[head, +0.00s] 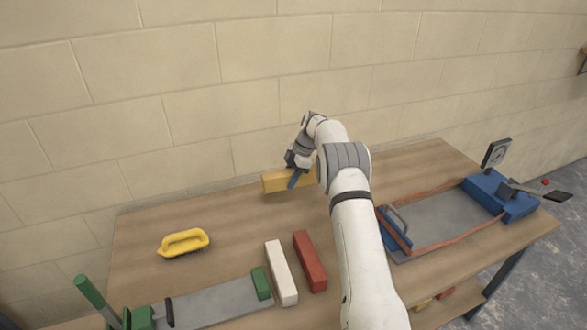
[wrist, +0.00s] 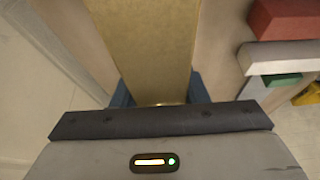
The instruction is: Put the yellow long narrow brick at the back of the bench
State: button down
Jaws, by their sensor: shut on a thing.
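The yellow long narrow brick (head: 275,181) is at the back of the bench (head: 150,232), near the wall. In the head view my gripper (head: 295,178) is shut on it, with one blue finger across its near face. In the wrist view the brick (wrist: 145,45) runs up from between the blue fingers of my gripper (wrist: 160,92). I cannot tell whether the brick touches the bench top. My arm hides its right end in the head view.
A red brick (head: 309,261) and a white brick (head: 281,272) lie in front. A yellow-handled brush (head: 184,242) lies left. A blue-ended device (head: 490,195) stands right. The back left is clear.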

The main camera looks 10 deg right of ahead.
jog(key=shift+w, duration=0.15)
jog(key=shift+d+f, duration=0.2)
jog(key=shift+f, duration=0.5)
jog(key=b, duration=0.4)
send_over(288, 209)
jog(key=d, duration=0.1)
jog(key=f, duration=0.8)
jog(key=shift+d+f, duration=0.15)
jog(key=shift+d, duration=0.05)
jog(key=shift+w+f+b, duration=0.1)
jog(key=shift+f+b, duration=0.35)
jog(key=shift+b, duration=0.05)
jog(key=shift+f+b, duration=0.45)
jog(key=c, duration=1)
grip_release()
jog(key=shift+o, duration=1.2)
jog(key=shift+f, duration=0.1)
